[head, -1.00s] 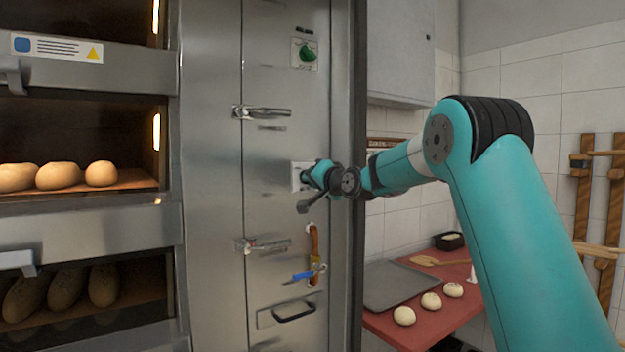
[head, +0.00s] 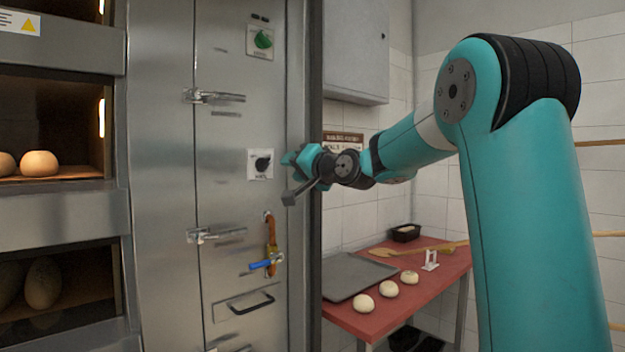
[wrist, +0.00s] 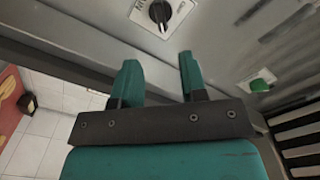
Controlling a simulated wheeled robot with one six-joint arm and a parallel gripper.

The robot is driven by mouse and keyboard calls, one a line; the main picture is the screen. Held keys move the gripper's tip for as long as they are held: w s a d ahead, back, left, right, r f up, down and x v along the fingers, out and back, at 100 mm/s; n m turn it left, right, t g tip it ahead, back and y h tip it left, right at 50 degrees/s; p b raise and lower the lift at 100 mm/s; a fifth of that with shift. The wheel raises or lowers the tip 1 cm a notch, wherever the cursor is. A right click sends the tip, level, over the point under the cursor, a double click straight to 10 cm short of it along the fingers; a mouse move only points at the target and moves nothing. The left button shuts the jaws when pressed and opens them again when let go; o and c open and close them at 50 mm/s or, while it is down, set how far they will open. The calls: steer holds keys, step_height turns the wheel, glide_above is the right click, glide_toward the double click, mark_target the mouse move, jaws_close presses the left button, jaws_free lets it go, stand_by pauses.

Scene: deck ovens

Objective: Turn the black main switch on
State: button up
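The black main switch (head: 262,163) is a dark rotary knob on a white plate on the steel oven panel. In the wrist view the black knob (wrist: 160,12) is at the top, just beyond and left of the finger gap, and part of its plate is cut off. My gripper (head: 291,176) is beside the switch plate, to its right in the head view. In the wrist view my gripper (wrist: 160,76) has its two teal fingers apart with nothing between them. The fingers do not touch the knob.
A green knob (head: 263,39) sits higher on the panel. Door latches (head: 214,97) and a hanging tool with a blue part (head: 268,262) are on the steel front. Right of the oven, a red table (head: 391,312) holds a tray (head: 352,276) and dough balls (head: 387,289).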

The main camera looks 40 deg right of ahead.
steer(key=s+b, duration=0.1)
steer(key=s, duration=0.5)
steer(key=shift+s, duration=0.2)
steer(key=s+a+f+n+g+y, duration=0.25)
steer(key=a+f, duration=0.25)
steer(key=a, duration=0.3)
steer(key=s+a+f+n+g+y+p, duration=0.1)
steer(key=s+a+f+n+g, duration=0.25)
steer(key=a, duration=0.35)
steer(key=s+a+f+n+g+y, duration=0.2)
steer(key=s+a+f+g, duration=0.1)
steer(key=a+f, duration=0.4)
steer(key=s+a+f+n+g, duration=0.2)
steer(key=s+g, duration=0.1)
steer(key=s, duration=0.3)
steer(key=s+a+f+n+g+h, duration=0.1)
steer(key=s+a+f+n+g, duration=0.2)
steer(key=s, duration=0.4)
steer(key=s+a+f+n+g+h+p, duration=0.1)
steer(key=s+a+f+n+g, duration=0.1)
steer(key=s, duration=0.4)
steer(key=shift+s+a+f+n+g, duration=0.2)
steer(key=shift+a+f+n+g, duration=0.2)
steer(key=shift+f+n+g, duration=0.15)
steer(key=shift+c, duration=0.4)
